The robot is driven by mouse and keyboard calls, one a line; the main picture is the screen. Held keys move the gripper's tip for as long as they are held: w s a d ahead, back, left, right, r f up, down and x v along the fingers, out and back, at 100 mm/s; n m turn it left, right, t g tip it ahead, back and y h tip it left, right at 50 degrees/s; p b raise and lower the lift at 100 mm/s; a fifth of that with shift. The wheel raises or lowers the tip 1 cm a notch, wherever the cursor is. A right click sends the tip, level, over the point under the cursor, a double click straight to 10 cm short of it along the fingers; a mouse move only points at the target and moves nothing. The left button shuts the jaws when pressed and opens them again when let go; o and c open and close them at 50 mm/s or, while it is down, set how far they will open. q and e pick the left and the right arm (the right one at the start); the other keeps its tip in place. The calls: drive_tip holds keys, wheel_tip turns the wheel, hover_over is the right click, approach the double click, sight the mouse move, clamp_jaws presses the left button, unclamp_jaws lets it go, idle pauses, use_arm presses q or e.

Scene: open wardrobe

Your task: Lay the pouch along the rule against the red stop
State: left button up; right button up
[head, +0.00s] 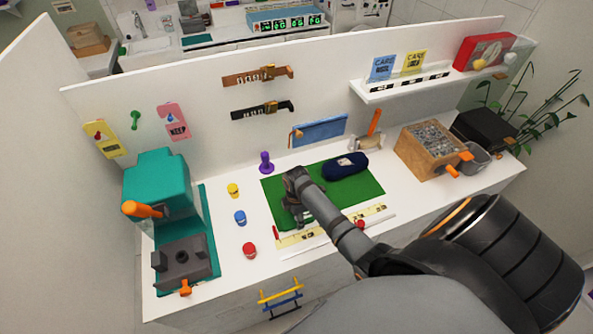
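The dark navy pouch (345,167) with a small pale label lies on the far right part of the green mat (353,190). The pale yellow rule (325,227) lies along the mat's front edge, partly behind my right arm. A small red piece (276,233), which looks like the red stop, is at the rule's left end. My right gripper (298,213) points down over the mat's left-middle part, left of the pouch and apart from it. Its fingers are too dark and small to tell whether they are open. My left gripper is not in view.
A small red object (361,224) sits near the rule's right part. Yellow, blue and red pieces (240,218) stand left of the mat, a purple one (265,162) behind it. A teal machine (158,185) stands left; a wooden box (430,150) stands right.

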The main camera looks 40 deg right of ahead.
drive_tip(key=o, duration=0.4)
wheel_tip(320, 180, up, 12)
drive_tip(key=b, duration=0.1)
drive_tip(key=shift+r, duration=0.2)
idle(0.5)
